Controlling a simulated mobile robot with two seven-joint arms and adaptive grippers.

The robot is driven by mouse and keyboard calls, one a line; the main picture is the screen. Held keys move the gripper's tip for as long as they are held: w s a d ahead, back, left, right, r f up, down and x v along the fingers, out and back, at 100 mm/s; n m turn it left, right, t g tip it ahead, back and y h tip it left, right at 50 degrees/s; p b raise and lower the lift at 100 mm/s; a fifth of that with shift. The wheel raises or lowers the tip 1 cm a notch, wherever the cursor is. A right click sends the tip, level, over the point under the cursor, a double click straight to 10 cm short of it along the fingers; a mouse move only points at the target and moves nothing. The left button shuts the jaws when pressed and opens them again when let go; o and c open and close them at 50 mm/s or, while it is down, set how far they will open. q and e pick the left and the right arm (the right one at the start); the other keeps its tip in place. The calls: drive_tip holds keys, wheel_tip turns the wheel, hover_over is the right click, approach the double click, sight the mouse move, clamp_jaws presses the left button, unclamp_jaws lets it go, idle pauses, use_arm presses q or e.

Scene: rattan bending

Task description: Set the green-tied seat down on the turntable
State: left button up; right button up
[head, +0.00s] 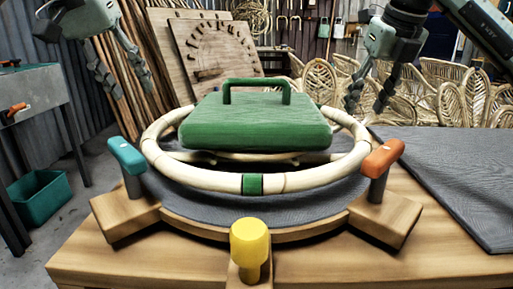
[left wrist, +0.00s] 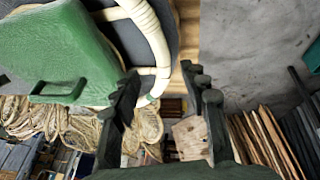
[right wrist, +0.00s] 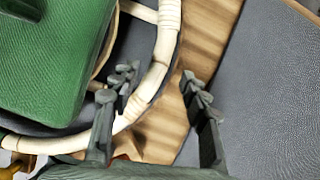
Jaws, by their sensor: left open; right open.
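The seat is a pale rattan ring (head: 313,179) with a green tie (head: 252,184) at its front. It lies level over the grey-topped round turntable (head: 250,214) and appears to rest on it; the exact contact is hidden. A green block with a handle (head: 255,128) sits within the ring and covers much of its middle. My left gripper (head: 123,82) is open and empty, up and left of the ring. My right gripper (head: 368,98) is open and empty, at the ring's right. The ring also shows in the left wrist view (left wrist: 151,32) and right wrist view (right wrist: 163,50).
Teal (head: 127,156), orange (head: 382,158) and yellow (head: 250,245) knobs stand on wooden blocks around the turntable. A grey mat (head: 450,175) covers the bench's right side. Rattan frames (head: 455,95) and leaning boards (head: 215,50) stand behind. A grey metal cabinet (head: 35,100) is at left.

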drive_tip(key=shift+v, duration=2.4)
use_arm(q)
drive_tip(key=shift+a, duration=0.1)
drive_tip(key=shift+s+a+p, duration=0.2)
drive_tip(key=shift+a, duration=0.75)
drive_tip(key=shift+s+a+p, duration=0.15)
drive_tip(key=shift+a+p, duration=0.05)
drive_tip(key=shift+a, duration=0.8)
drive_tip(key=shift+s+a+p, duration=0.2)
drive_tip(key=shift+a, duration=0.75)
use_arm(e)
drive_tip(key=shift+r, duration=0.6)
use_arm(q)
drive_tip(key=shift+r, duration=0.1)
use_arm(e)
drive_tip(key=shift+r, duration=0.1)
use_arm(q)
wheel_tip(320, 180, up, 9)
drive_tip(key=p, duration=1)
use_arm(e)
wheel_tip(320, 180, up, 10)
use_arm(q)
drive_tip(key=shift+r+p, duration=0.25)
drive_tip(key=shift+p, duration=0.15)
use_arm(e)
drive_tip(key=s+d, duration=0.1)
drive_tip(key=d, duration=0.5)
